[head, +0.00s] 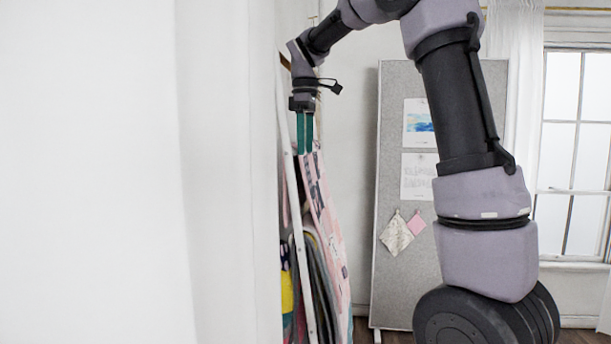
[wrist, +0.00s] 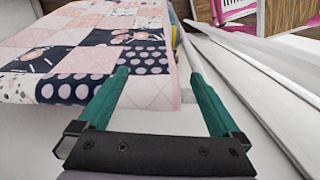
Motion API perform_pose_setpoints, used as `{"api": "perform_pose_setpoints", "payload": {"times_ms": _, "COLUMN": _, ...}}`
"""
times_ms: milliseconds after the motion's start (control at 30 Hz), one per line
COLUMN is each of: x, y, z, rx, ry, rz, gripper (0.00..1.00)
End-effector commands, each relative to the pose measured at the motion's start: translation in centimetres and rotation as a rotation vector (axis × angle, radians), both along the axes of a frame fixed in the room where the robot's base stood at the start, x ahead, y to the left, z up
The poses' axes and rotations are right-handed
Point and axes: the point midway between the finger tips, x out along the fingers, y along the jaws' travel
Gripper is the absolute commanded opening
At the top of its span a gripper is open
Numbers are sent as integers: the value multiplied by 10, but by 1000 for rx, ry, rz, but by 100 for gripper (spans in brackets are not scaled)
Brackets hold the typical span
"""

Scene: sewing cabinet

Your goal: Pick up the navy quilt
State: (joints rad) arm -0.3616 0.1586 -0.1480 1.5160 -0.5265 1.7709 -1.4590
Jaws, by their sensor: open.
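A patchwork quilt with navy, pink and white squares (wrist: 85,45) fills the left of the wrist view. It is the only thing with navy patches that I can make out there. In the head view the quilt (head: 328,225) hangs in a narrow, tilted strip below my gripper. My gripper (head: 304,150) points down at its top edge with teal fingers apart. In the wrist view my gripper (wrist: 156,72) is open, the left finger overlapping the quilt and the right finger past its edge, beside a white rail. Whether the fingers touch the cloth is not clear.
A white slanted rail (head: 291,190) runs beside the quilt, with grey, yellow and other cloths (head: 315,275) below it. A white panel (head: 140,170) fills the left. A grey pinboard (head: 388,150) stands behind, and a window (head: 575,150) is at the right.

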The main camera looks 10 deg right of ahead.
Motion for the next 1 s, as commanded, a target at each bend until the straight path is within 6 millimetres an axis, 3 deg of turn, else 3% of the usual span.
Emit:
{"api": "perform_pose_setpoints", "payload": {"times_ms": 200, "x": -1, "y": 0, "z": -31, "rx": 0, "ry": 3, "rz": -1, "gripper": 100}}
{"api": "perform_pose_setpoints", "payload": {"times_ms": 400, "x": -1, "y": 0, "z": -48, "rx": 2, "ry": 1, "rz": -1, "gripper": 100}}
{"api": "perform_pose_setpoints", "payload": {"times_ms": 1000, "x": 0, "y": 0, "z": -55, "rx": 1, "ry": 0, "rz": -1, "gripper": 100}}
